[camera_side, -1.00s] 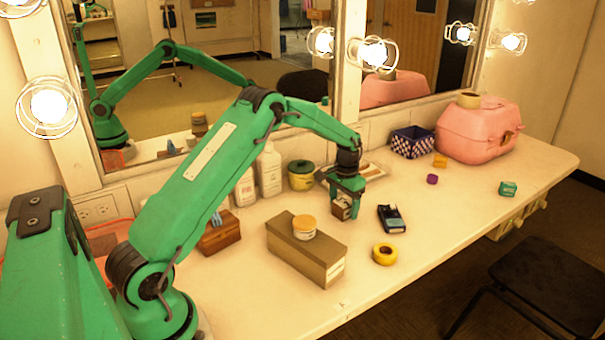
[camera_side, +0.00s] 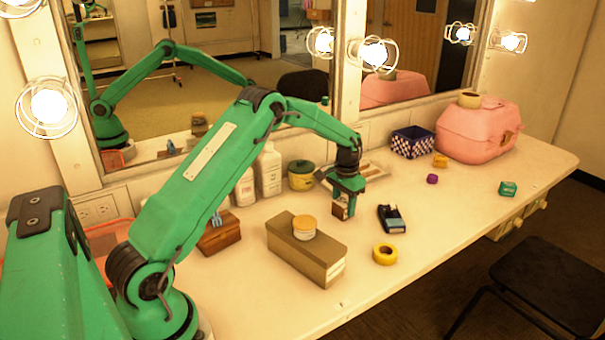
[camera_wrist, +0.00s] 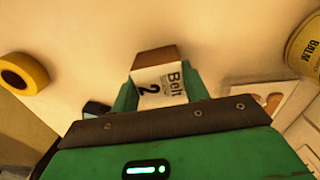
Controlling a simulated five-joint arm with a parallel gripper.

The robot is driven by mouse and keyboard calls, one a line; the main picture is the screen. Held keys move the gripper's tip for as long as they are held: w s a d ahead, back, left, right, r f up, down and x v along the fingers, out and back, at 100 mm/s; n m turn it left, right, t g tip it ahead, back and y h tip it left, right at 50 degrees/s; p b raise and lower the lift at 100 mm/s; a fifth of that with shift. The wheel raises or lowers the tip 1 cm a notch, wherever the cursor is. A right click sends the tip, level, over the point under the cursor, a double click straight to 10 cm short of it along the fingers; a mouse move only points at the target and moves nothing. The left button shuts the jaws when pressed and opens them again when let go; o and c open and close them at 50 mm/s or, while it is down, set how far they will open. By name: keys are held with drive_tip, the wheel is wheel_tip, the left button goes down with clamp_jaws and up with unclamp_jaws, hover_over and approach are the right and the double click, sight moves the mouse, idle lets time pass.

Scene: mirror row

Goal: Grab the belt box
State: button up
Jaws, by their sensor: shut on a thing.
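The belt box is a small brown box with a white label reading "Belt 2". It shows in the wrist view (camera_wrist: 155,57) between the green fingers of my gripper (camera_wrist: 160,92). In the side view my gripper (camera_side: 344,197) points down over the counter, and the belt box (camera_side: 340,211) shows at its fingertips. My gripper is shut on the box. The fingers hide part of it. I cannot tell for sure whether its underside touches the counter.
A black device (camera_side: 391,219) and a yellow tape roll (camera_side: 385,254) lie to the right. A long brown box (camera_side: 304,258) with a round tin (camera_side: 304,227) on it stands in front. A lidded jar (camera_side: 301,176) stands behind.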

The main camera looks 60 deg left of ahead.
sight(344, 201)
wheel_tip(344, 201, up, 4)
drive_tip(key=shift+r, duration=0.1)
drive_tip(key=s+d+r, duration=0.2)
drive_tip(key=d+r, duration=0.4)
drive_tip(key=d, duration=0.5)
drive_tip(key=shift+s+d+r, duration=0.15)
drive_tip(key=shift+s+r, duration=0.25)
